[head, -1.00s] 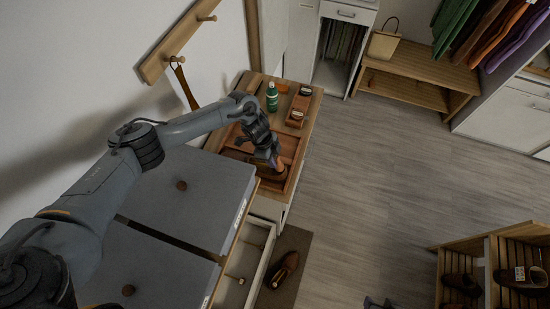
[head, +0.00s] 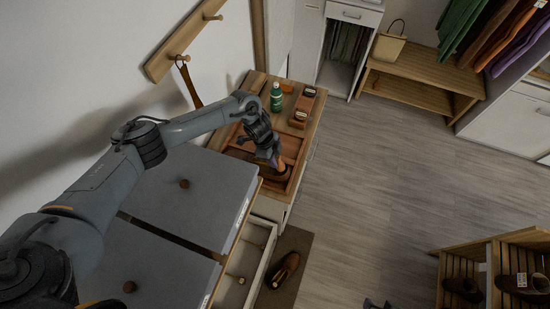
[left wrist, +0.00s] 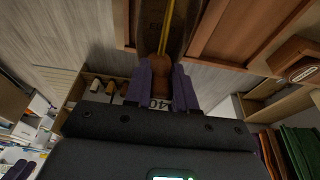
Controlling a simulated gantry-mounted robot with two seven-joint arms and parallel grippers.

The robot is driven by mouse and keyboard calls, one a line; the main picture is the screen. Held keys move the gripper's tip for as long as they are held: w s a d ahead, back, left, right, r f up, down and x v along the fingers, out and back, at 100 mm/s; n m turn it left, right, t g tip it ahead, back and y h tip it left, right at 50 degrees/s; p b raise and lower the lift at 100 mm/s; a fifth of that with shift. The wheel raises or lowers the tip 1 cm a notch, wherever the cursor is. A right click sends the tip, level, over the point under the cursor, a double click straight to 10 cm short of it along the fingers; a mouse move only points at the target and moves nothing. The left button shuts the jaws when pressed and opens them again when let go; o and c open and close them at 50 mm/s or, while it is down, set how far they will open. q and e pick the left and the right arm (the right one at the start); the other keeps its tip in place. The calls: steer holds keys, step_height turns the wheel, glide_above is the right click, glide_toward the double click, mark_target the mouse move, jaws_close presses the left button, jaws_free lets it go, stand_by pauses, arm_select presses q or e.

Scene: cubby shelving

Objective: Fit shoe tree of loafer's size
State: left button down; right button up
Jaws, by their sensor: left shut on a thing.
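My left gripper (head: 277,165) is shut on the brown wooden end of a shoe tree (left wrist: 160,65); its fingers close around it in the left wrist view. A tag reading "40" (left wrist: 160,103) shows by the fingers. The tree's yellow rod (left wrist: 166,28) runs into a dark loafer (left wrist: 150,20). In the head view this loafer (head: 270,171) lies in the wooden tray (head: 293,146), mostly hidden by my gripper. A second brown loafer (head: 285,268) lies on the floor mat. My right gripper (head: 377,303) shows only its tips, apart, at the bottom edge.
A green bottle (head: 276,97) and brushes (head: 300,118) stand behind the tray. An open drawer (head: 262,262) below holds a wooden-knobbed piece (head: 240,280). A shoe rack (head: 490,265) stands at lower right. The floor between is clear.

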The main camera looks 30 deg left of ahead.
arm_select(q)
steer(key=shift+s+a+f, duration=0.1)
steer(key=shift+a+f, duration=0.05)
steer(key=shift+a, duration=0.3)
steer(key=shift+s+a+f, duration=0.1)
steer(key=shift+a+f, duration=0.05)
steer(key=shift+a, duration=0.3)
steer(key=shift+d+f+y, duration=0.4)
steer(key=shift+f+y, duration=0.2)
steer(key=shift+f, duration=0.2)
stand_by(1.0)
steer(key=shift+w+d+f+g+y+b, duration=0.15)
steer(key=shift+f+g+y+b, duration=0.15)
steer(key=shift+f+y+b, duration=0.4)
stand_by(1.7)
steer(key=shift+f, duration=0.1)
steer(key=c, duration=0.9)
jaws_free()
steer(key=shift+o, duration=0.3)
step_height(320, 180, up, 11)
steer(key=p, duration=0.1)
steer(key=shift+a, duration=0.4)
